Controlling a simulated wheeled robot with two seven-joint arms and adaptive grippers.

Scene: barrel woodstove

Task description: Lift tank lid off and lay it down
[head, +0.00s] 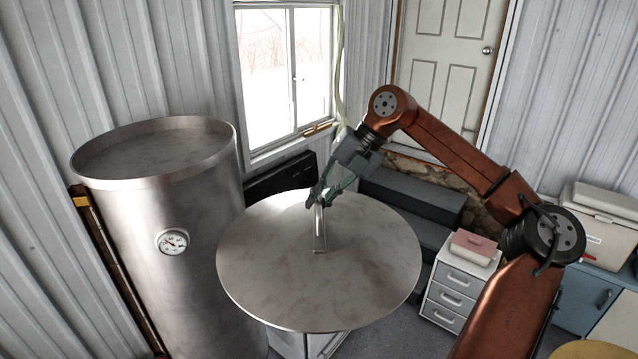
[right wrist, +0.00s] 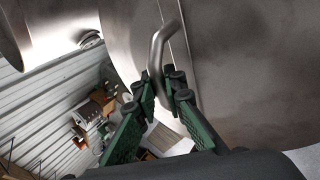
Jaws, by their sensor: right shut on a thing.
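The tank lid (head: 320,285) is a broad round metal disc with a bar handle (head: 319,230) at its middle. My right gripper (head: 318,200) is shut on this handle from above. In the right wrist view the green fingers (right wrist: 165,88) close around the bent handle (right wrist: 166,45). The lid hangs to the right of the tall metal tank (head: 210,230), clear of its top. The tank carries a round gauge (head: 172,242), and its rim surrounds a recessed grey top. My left gripper is not in view.
A white drawer unit (head: 455,290) with a pink-lidded box (head: 473,245) stands right of the lid. Dark grey steps (head: 400,205) lie behind it. A metal body (head: 310,345) shows just below the lid's front edge. A window (head: 285,75) and door (head: 455,60) are at the back.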

